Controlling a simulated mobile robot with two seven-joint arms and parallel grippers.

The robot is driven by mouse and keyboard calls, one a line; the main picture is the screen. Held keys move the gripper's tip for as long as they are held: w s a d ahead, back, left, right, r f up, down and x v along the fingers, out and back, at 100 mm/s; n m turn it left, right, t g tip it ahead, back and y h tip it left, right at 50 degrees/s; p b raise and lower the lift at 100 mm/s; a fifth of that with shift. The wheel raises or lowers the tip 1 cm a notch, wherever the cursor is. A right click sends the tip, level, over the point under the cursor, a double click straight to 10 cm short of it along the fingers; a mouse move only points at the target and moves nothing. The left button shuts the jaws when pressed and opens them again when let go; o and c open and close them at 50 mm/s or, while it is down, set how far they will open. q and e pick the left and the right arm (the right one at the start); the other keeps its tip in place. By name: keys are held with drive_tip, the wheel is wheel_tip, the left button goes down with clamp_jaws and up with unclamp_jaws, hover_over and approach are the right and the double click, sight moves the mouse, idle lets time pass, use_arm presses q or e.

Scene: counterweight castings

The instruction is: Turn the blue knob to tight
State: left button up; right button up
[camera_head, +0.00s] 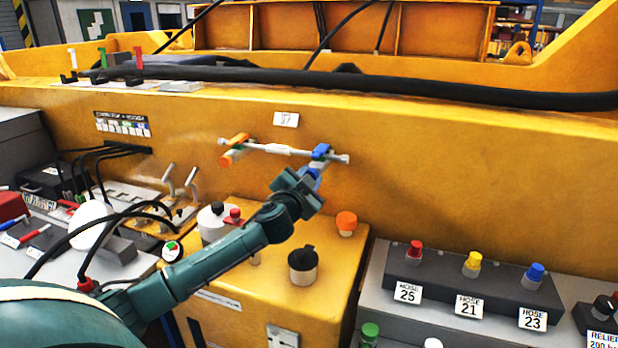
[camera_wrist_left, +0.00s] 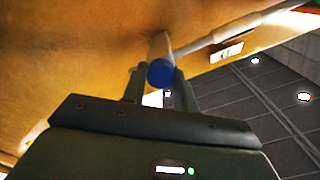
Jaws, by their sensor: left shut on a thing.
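The blue knob (camera_head: 313,172) is below a blue bracket (camera_head: 321,151) at the right end of a pale rod (camera_head: 280,149) on the yellow casting wall. My left gripper (camera_head: 308,180) reaches up to it from below and is shut on the knob. In the left wrist view the round blue knob (camera_wrist_left: 160,74) sits between the two fingers of the gripper (camera_wrist_left: 160,86). The gripper partly hides the knob in the head view, and I see no tight mark. My right gripper is in neither view.
An orange knob (camera_head: 226,159) is at the rod's left end. Below stand a yellow box with a black knob (camera_head: 303,259) and an orange knob (camera_head: 346,222). Hose fittings (camera_head: 473,262) are at right. Levers (camera_head: 190,178) and cables are at left.

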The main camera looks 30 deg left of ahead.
use_arm(q)
drive_tip(key=m, duration=1.1)
drive_tip(key=shift+f, duration=0.15)
drive_tip(key=shift+m, duration=0.3)
drive_tip(key=o, duration=1)
drive_tip(key=shift+c, duration=0.2)
drive_tip(key=b+v, duration=0.2)
drive_tip(key=v, duration=1.1)
drive_tip(key=shift+b, duration=0.35)
drive_tip(key=shift+s, duration=0.1)
